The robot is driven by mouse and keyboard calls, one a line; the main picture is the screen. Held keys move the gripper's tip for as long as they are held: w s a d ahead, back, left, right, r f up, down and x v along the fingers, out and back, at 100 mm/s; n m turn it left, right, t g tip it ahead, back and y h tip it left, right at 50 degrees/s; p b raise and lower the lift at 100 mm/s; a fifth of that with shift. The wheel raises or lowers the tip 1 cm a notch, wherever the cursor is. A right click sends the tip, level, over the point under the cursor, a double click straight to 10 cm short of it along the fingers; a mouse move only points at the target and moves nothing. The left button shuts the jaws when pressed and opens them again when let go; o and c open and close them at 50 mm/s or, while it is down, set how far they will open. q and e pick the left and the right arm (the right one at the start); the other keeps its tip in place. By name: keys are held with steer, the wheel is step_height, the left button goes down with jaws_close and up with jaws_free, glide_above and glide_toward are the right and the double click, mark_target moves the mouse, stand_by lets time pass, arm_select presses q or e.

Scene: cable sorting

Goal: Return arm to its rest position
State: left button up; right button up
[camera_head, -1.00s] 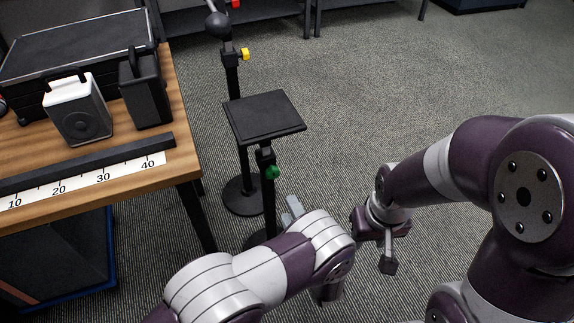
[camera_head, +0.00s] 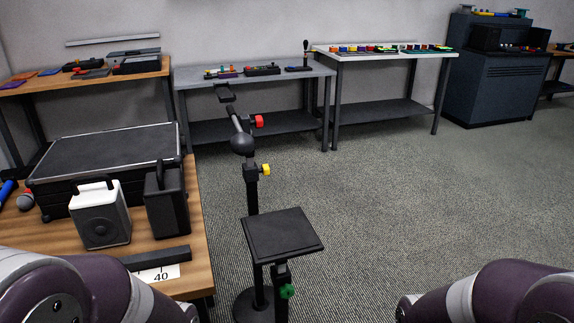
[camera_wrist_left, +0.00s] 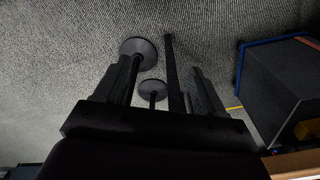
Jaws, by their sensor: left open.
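My left arm (camera_head: 85,290) shows at the bottom left of the head view, over the front of the wooden table. Its gripper is outside that view. In the left wrist view my left gripper (camera_wrist_left: 162,68) has its two dark fingers apart, with nothing between them but floor and stand parts farther off. My right arm (camera_head: 490,295) shows at the bottom right of the head view, above the carpet. My right gripper is out of view.
A wooden table (camera_head: 203,215) at left bears a white speaker (camera_head: 101,220), a black speaker (camera_head: 167,204) and a black case (camera_head: 105,155). A black stand with a square plate (camera_head: 282,235) stands beside it. Open carpet lies right. Benches line the wall.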

arm_select(q)
step_height(320, 180, up, 25)
steer(key=w+a+n+t+p, duration=0.1)
steer(key=a+p, duration=0.1)
steer(key=p, duration=2)
steer(key=shift+w+a+f+p, duration=0.15)
steer(key=shift+a+p, duration=0.15)
steer(key=shift+p, duration=0.1)
